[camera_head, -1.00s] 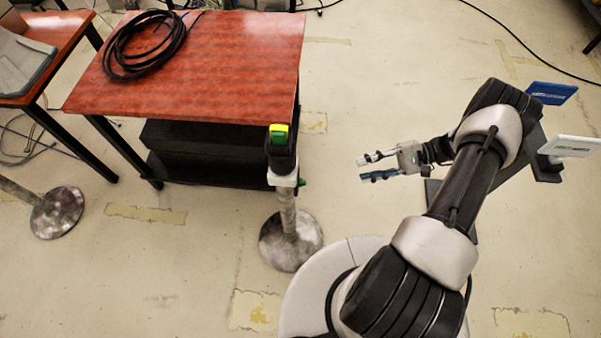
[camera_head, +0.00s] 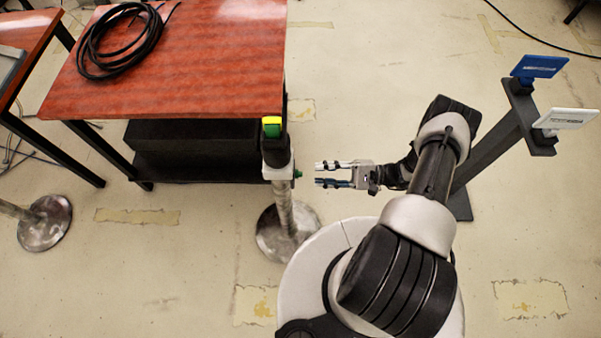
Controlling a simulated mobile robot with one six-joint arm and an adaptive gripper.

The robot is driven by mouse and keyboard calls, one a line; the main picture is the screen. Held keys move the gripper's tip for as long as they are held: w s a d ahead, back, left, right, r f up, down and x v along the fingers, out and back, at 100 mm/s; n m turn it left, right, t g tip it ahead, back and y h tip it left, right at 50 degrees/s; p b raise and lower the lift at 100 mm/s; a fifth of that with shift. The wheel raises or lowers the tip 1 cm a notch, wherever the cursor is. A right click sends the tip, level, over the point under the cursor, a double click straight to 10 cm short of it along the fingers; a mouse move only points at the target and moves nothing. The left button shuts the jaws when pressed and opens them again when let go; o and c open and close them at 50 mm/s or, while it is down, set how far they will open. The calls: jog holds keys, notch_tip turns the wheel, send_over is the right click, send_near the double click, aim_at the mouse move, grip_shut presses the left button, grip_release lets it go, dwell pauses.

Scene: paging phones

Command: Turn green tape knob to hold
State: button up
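The post (camera_head: 283,208) stands on a round metal base in front of the red table. It carries a black phone-like unit (camera_head: 276,148) with a yellow and green top (camera_head: 271,127) and a pale bracket (camera_head: 278,173). A small green knob (camera_head: 298,173) sticks out from the right side of the bracket. My gripper (camera_head: 318,174) is open and empty, just right of the green knob. Its two fingers point left at about the knob's height in the picture, with a small gap to it. The tape marking on the knob is too small to make out.
The red table (camera_head: 215,60) holds a coil of black cable (camera_head: 120,40). A black box (camera_head: 195,135) sits under it. A stand at right holds a blue card (camera_head: 540,66) and a white card (camera_head: 566,119). Another round post base (camera_head: 45,222) is at left.

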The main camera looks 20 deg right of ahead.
aim_at(301, 173)
jog(key=x, duration=0.7)
jog(key=shift+a+b, duration=0.15)
jog(key=shift+b, duration=0.15)
jog(key=shift+c, duration=0.4)
grip_shut()
